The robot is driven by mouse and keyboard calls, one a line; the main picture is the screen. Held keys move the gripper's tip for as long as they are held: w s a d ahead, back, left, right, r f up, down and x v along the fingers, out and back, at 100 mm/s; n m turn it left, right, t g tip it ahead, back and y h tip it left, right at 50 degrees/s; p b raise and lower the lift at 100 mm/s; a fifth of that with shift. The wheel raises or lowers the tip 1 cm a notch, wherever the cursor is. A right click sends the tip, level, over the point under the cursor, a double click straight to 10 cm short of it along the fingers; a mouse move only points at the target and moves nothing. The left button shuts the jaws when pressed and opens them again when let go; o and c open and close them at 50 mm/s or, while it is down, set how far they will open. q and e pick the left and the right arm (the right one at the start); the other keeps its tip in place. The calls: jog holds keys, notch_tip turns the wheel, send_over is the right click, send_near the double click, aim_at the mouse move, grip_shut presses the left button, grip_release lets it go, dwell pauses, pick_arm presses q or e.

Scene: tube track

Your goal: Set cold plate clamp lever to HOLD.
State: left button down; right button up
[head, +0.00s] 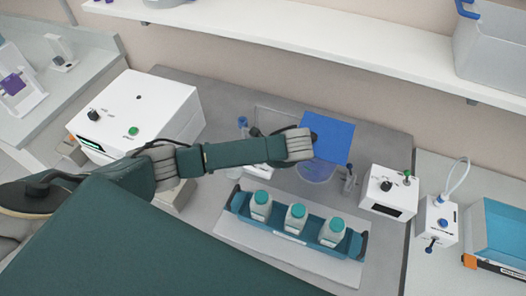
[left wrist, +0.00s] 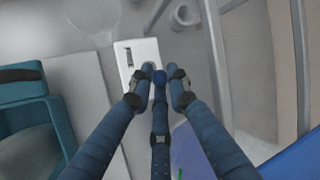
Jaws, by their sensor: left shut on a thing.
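My left gripper (left wrist: 160,82) shows in the left wrist view with its blue fingers closed around a small round blue knob (left wrist: 160,76), which I take for the clamp lever's end. The knob stands over or beside a small white block (left wrist: 135,60) with a dark slot or mark. The block also shows partly in the head view (head: 259,171), below my forearm. In the head view my arm hides the fingers and the lever. The lever's setting cannot be read. My right gripper is not in view.
A teal rack (head: 285,233) with three teal-capped bottles sits on a pale plate (head: 245,247). A blue panel (head: 327,138) stands behind. A white control box (head: 388,192) is right of it; a larger white instrument (head: 150,100) stands left. A shelf (head: 300,45) runs along the wall.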

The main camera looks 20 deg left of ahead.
pick_arm(q)
jog(key=shift+w+d+y, duration=0.1)
jog(key=shift+d+y, duration=0.2)
jog(key=shift+y, duration=0.2)
jog(key=shift+f, duration=0.1)
jog(key=c, duration=1.9)
grip_release()
jog(key=shift+c, duration=0.2)
jog(key=shift+d, duration=0.1)
jog(key=v, duration=0.7)
jog(key=shift+s, duration=0.2)
